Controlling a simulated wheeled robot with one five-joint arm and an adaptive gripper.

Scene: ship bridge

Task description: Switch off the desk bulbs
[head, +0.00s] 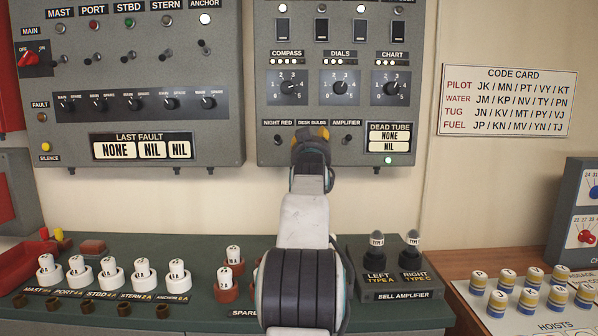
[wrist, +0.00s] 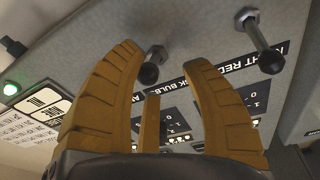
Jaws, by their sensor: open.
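The DESK BULBS label (head: 311,123) is on the lower edge of the right grey wall panel (head: 262,150). My gripper (head: 311,134) is raised in front of the spot below it and hides the desk bulbs switch in the head view. In the wrist view, the switch's metal toggle with a dark tip (wrist: 149,72) shows between the spread yellow fingers of my gripper (wrist: 164,58), nearer the left finger. I cannot tell whether they touch. The gripper is open and holds nothing.
The NIGHT RED toggle (wrist: 270,60) is just right of the right finger. The AMPLIFIER toggle (head: 346,139) and DEAD TUBE box (head: 388,137) with a lit green lamp (head: 389,160) are to the right. Below, a green desk (head: 215,318) holds white tubes and the bell amplifier (head: 403,296).

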